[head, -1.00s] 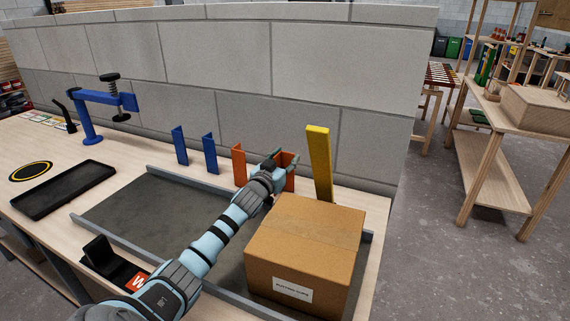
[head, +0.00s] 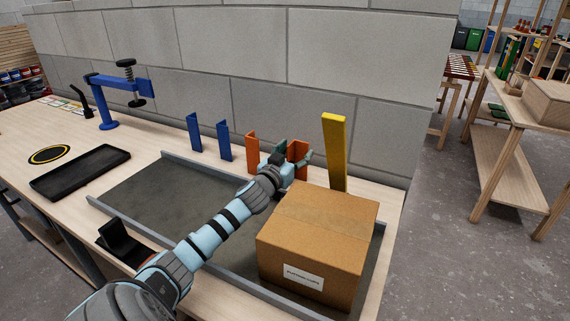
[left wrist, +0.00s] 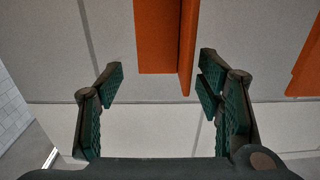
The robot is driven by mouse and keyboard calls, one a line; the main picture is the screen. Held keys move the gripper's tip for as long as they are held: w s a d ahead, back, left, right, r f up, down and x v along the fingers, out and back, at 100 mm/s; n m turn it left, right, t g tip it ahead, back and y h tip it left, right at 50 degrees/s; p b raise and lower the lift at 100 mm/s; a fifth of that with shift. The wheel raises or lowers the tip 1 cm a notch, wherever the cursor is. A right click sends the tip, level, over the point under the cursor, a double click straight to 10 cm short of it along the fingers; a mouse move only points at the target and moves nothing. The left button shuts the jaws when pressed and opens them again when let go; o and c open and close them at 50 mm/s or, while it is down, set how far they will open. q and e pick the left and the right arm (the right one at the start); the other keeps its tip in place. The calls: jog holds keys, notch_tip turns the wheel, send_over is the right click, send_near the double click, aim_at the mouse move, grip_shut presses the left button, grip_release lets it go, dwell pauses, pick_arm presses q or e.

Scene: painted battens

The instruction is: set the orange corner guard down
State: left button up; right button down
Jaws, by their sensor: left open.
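An orange corner guard (head: 299,147) stands upright at the back of the bench, close to the block wall. My left gripper (head: 294,153) is open at it, with its fingers apart on either side. In the left wrist view, the guard (left wrist: 160,45) shows between and beyond the open fingers (left wrist: 161,64); I see gaps beside it, the one at the right finger small. A second orange corner guard (head: 252,150) stands upright to the left, also at the right edge of the left wrist view (left wrist: 308,65). My right gripper is not in view.
Two blue corner guards (head: 195,132) stand further left, and a yellow batten (head: 334,150) stands to the right. A cardboard box (head: 318,235) sits right of my left arm. A black tray (head: 80,172) and a blue clamp (head: 107,110) are at the left. The grey mat (head: 165,200) is largely clear.

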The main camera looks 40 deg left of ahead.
pick_arm(q)
jog(key=v, duration=0.9)
jog(key=shift+b, duration=0.35)
jog(key=shift+a, duration=0.1)
